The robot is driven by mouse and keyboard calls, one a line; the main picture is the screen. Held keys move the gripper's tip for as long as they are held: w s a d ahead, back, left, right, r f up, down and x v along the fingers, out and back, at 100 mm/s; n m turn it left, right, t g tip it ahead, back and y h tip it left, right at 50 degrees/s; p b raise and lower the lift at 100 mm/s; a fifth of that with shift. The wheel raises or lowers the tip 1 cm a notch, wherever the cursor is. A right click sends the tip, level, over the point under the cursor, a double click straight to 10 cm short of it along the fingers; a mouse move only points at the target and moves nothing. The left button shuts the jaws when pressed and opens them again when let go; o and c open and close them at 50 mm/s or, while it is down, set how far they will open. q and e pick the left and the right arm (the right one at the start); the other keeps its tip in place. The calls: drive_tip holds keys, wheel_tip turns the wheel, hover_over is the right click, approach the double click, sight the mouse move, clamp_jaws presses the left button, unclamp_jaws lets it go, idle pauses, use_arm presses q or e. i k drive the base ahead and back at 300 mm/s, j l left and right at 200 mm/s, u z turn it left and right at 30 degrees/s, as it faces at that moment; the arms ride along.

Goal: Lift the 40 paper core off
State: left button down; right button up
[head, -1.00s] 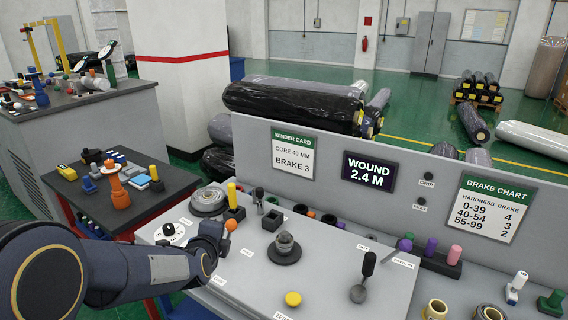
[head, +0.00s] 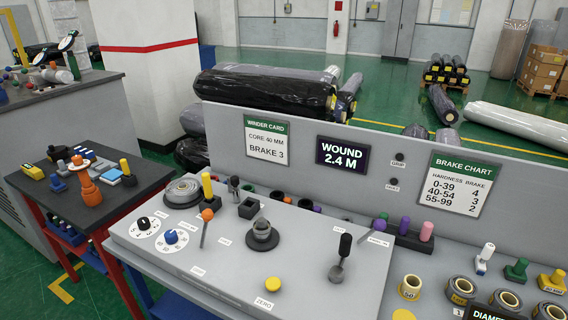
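A grey cylindrical piece (head: 262,231) stands upright on a dark round base (head: 262,246) in the middle of the console. I cannot read a size on it, nor tell if it is the 40 paper core. A tan ring-shaped core (head: 411,287) with a yellow label, seemingly reading 50, stands at the lower right. More ring-shaped cores (head: 461,290) with dark bands stand to its right. The winder card (head: 267,140) reads CORE 40 MM, BRAKE 3. Neither of my grippers is in view.
The grey console (head: 215,268) carries two white dials, a yellow button (head: 273,284), an orange-knobbed lever (head: 206,219) and a black-handled lever (head: 341,256). An upright panel (head: 222,130) runs behind them. A dark side table (head: 105,205) with small parts stands at the left.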

sight(264, 235)
drive_tip(key=i+j+z, duration=0.2)
drive_tip(key=z, duration=0.2)
drive_tip(key=i+j+z, duration=0.15)
drive_tip(key=j+z, duration=0.65)
drive_tip(key=i, duration=0.05)
